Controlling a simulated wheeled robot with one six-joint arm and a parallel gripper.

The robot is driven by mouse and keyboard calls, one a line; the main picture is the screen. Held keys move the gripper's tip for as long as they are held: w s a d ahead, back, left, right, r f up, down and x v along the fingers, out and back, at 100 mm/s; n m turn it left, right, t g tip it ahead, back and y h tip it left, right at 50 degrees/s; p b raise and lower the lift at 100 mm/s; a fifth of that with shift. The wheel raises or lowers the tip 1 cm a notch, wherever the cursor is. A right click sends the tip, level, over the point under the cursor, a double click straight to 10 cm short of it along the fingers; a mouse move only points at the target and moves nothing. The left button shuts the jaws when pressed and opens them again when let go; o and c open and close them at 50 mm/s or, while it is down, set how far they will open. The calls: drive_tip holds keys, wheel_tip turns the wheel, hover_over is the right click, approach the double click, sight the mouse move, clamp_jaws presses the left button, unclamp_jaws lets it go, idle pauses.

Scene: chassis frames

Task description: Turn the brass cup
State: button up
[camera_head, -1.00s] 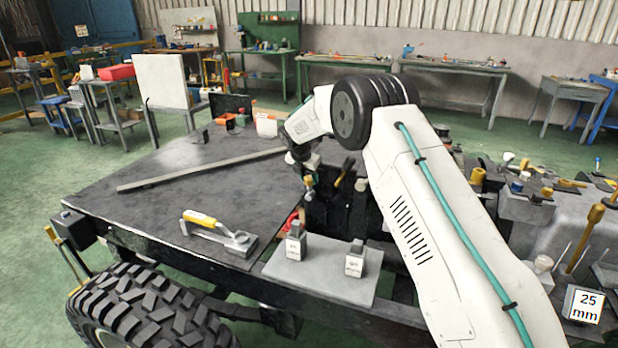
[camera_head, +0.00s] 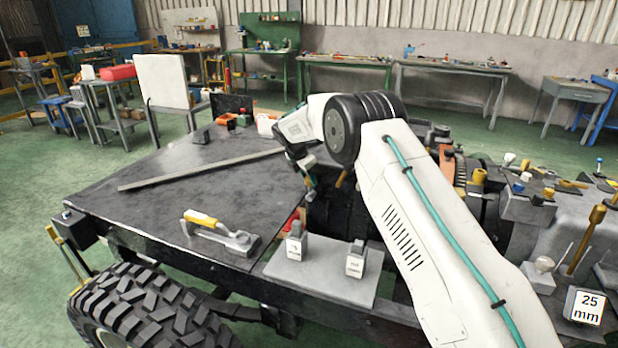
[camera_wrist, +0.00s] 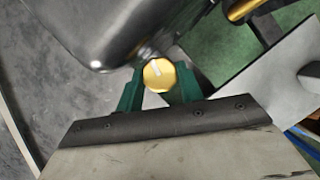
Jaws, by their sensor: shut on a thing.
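The brass cup (camera_wrist: 159,75) shows in the wrist view as a round gold cap with a pale line across its top. It sits beside the lower edge of a dark metal housing (camera_wrist: 95,30). My gripper (camera_wrist: 158,85) has its two green fingers on either side of the cup, shut on it. In the head view my gripper (camera_head: 311,187) points down at the inner edge of the dark bench plate, beside the engine bay. The cup is too small and hidden there to make out.
A grey plate (camera_head: 315,278) bears two small labelled blocks (camera_head: 296,248) (camera_head: 356,264). A yellow-handled tool (camera_head: 202,220) and a long flat bar (camera_head: 200,170) lie on the dark plate (camera_head: 130,205). Crowded parts and a 25 mm block (camera_head: 584,306) stand right of my arm.

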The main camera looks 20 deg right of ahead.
drive_tip(key=o, duration=1)
